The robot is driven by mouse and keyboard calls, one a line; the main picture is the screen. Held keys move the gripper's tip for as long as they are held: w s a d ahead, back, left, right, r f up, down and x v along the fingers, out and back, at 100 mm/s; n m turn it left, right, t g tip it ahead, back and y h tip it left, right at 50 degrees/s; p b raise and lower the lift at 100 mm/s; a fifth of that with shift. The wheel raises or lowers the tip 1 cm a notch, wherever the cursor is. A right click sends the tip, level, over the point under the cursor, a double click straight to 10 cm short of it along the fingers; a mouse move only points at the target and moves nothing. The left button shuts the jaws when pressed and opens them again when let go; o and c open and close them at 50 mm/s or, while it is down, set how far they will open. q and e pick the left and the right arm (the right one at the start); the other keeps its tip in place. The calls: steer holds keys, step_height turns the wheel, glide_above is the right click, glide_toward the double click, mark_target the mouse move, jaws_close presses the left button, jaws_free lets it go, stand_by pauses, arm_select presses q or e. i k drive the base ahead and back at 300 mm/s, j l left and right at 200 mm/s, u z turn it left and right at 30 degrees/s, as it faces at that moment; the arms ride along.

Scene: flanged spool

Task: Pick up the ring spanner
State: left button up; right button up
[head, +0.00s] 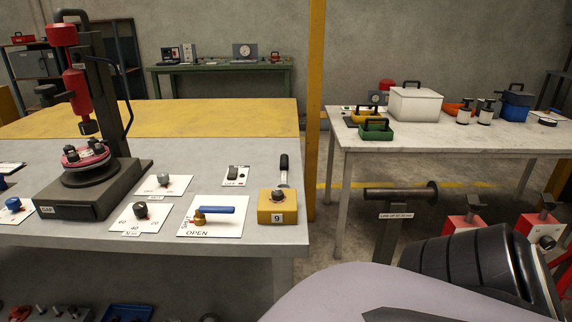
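I cannot make out a ring spanner for certain in the head view. A slim tool (283,169) with a black handle and a bright metal lower part stands at the right rear edge of the grey bench (240,243). Its lower end is partly hidden behind a yellow block (277,207) marked 9, so I cannot tell what it is. Neither of my grippers shows. Black and pale parts of my own body fill the lower right and hide what lies behind them.
The bench carries a press (85,110), a blue-handled valve (212,213) and dial plates. A horizontal flanged bar (400,192) stands on a post, with red blocks (465,222) to its right. A yellow pillar (315,110) separates the bench from a white table (345,138) of boxes and bottles.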

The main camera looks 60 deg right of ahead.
mark_target(284, 161)
steer(key=l, duration=0.5)
steer(key=k+l, duration=0.15)
steer(key=l, duration=0.4)
steer(key=l+u, duration=0.1)
steer(key=l, duration=0.4)
steer(key=k, duration=0.05)
